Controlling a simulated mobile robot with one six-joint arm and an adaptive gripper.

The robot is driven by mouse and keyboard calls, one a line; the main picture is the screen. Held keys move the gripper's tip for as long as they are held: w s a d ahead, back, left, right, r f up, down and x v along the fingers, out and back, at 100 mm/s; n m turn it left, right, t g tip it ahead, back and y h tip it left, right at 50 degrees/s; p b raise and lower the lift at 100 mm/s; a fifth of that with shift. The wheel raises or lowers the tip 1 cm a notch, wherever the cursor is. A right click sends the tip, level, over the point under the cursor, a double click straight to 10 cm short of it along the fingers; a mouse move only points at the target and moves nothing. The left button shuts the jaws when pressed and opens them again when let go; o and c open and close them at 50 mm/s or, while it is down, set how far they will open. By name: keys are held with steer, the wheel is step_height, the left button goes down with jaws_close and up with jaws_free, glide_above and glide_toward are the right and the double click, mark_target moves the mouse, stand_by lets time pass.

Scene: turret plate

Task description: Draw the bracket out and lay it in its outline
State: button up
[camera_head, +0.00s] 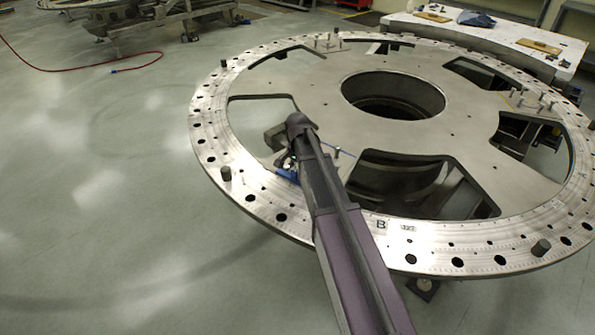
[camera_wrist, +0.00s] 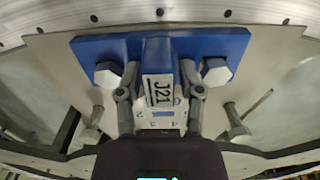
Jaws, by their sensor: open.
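My gripper (camera_wrist: 158,80) is open, with one finger on each side of the block. I cannot tell whether the fingers touch it. In the head view a blue piece of the bracket (camera_head: 287,174) shows beside my arm's end, near the plate's left rim; my arm hides most of it. I cannot make out a clear outline for the bracket.
Two upright bolts or pins, left (camera_wrist: 93,126) and right (camera_wrist: 235,120), stand in front of the bracket. The big round turret plate (camera_head: 300,80) has a central hole and several cut-outs. Pegs stand around its rim. A white table (camera_head: 480,35) is at the back right.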

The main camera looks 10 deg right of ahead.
jaws_close()
steer(key=shift+s+a, duration=0.45)
steer(key=shift+a, duration=0.05)
stand_by(1.0)
steer(key=shift+s+a+r, duration=0.1)
steer(key=shift+s+a, duration=1.15)
steer(key=shift+a, duration=0.2)
steer(key=shift+r+p, duration=0.1)
steer(key=shift+p, duration=0.2)
step_height(320, 180, up, 8)
steer(key=p, duration=0.8)
